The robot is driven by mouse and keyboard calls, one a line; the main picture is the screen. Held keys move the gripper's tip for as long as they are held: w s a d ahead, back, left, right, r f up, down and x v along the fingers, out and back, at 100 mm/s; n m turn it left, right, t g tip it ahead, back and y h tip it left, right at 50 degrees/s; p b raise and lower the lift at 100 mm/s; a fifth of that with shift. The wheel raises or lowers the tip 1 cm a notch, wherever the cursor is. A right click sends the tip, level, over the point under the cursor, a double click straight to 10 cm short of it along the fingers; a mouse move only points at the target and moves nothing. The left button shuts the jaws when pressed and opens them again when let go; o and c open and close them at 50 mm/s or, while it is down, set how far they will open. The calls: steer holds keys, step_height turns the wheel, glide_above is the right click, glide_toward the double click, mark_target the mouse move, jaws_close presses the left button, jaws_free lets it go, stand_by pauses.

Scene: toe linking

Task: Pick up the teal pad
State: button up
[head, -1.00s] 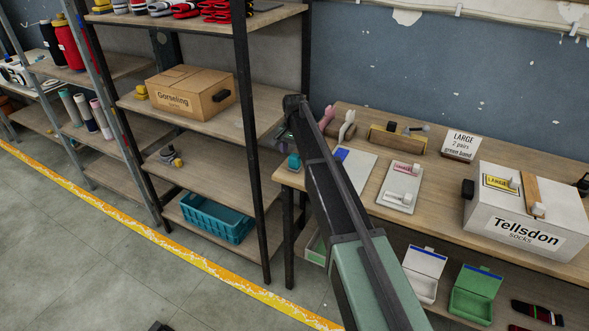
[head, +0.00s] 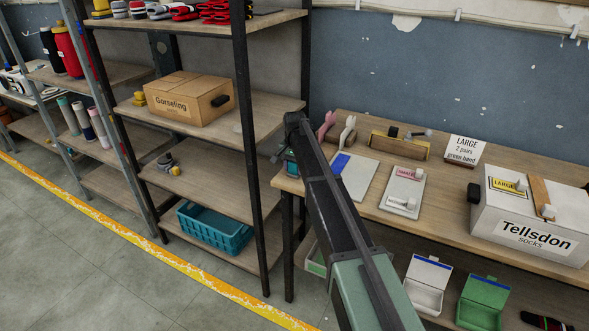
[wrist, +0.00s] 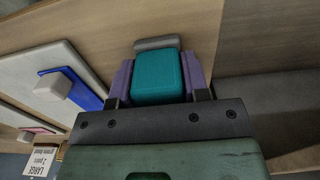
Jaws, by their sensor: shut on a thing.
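The teal pad (wrist: 157,78) is a rounded block between the two purple fingers of my gripper (wrist: 157,80) in the wrist view. The fingers are shut on its sides. A grey bar (wrist: 157,43) shows just past the pad's far edge. In the head view the teal pad (head: 291,168) is at the left end of the workbench (head: 345,212), partly hidden by my arm. My gripper there is mostly hidden behind the wrist. I cannot tell whether the pad touches the bench top.
A white board with a blue strip (head: 341,163) lies right of the pad. Beyond it are a board with a pink label (head: 408,174), a LARGE sign (head: 464,150) and the Tellsdon box (head: 530,217). A black shelf post (head: 250,150) stands close on the left.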

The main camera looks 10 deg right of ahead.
steer(key=shift+r, duration=0.15)
step_height(320, 180, up, 20)
steer(key=p, duration=2)
